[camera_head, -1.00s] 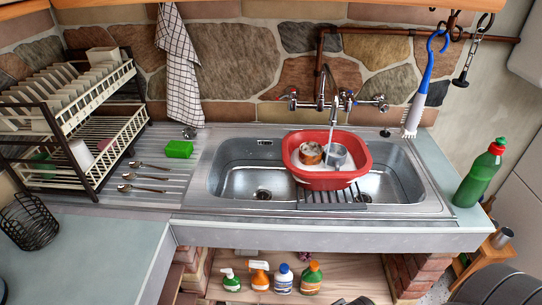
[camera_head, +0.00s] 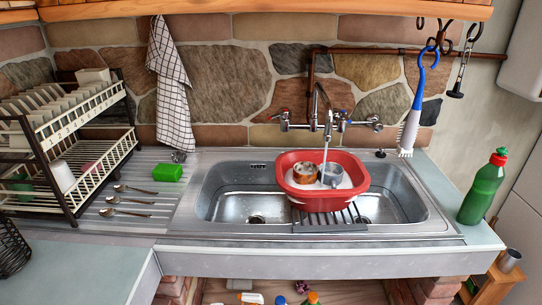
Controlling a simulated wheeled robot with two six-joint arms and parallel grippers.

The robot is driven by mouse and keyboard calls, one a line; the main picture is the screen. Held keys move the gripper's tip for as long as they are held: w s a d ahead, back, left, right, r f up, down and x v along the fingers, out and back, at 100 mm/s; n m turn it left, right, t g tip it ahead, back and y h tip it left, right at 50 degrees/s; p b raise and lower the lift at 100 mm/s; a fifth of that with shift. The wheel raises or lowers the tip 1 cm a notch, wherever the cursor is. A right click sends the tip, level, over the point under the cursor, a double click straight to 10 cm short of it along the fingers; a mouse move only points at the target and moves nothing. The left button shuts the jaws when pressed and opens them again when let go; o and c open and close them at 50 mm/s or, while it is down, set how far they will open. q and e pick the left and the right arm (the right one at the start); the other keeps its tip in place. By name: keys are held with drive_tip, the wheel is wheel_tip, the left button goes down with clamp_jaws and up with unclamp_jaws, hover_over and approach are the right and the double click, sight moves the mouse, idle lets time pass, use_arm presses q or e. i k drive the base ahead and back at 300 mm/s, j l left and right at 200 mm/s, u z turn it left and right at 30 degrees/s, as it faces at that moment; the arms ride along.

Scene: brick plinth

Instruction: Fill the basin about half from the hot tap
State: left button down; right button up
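The red basin (camera_head: 345,202) sits in the double sink, across its middle and partly over a dark slatted rack (camera_head: 328,222). In it are a brown-and-white cup or bowl (camera_head: 305,173), a grey metal pot (camera_head: 332,175) and whitish liquid or foam; the exact level is hard to tell. The wall tap (camera_head: 327,127) stands behind it, with red marking on its left side (camera_head: 285,115) and blue on its right (camera_head: 342,118). A thin pale stream (camera_head: 325,150) runs from the spout into the basin. Neither of my grippers is in view.
A dish rack with plates (camera_head: 65,130) stands left. A green sponge (camera_head: 167,173) and several spoons lie on the drainer (camera_head: 150,195). A green bottle (camera_head: 483,187) stands right. A brush (camera_head: 412,110) and a checked towel (camera_head: 172,95) hang behind. Bottles stand below.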

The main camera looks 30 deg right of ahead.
sight(286, 113)
drive_tip(key=i+l+z, duration=0.1)
drive_tip(key=z, duration=1.3)
drive_tip(key=i+j+z, duration=0.15)
drive_tip(key=i, duration=0.1)
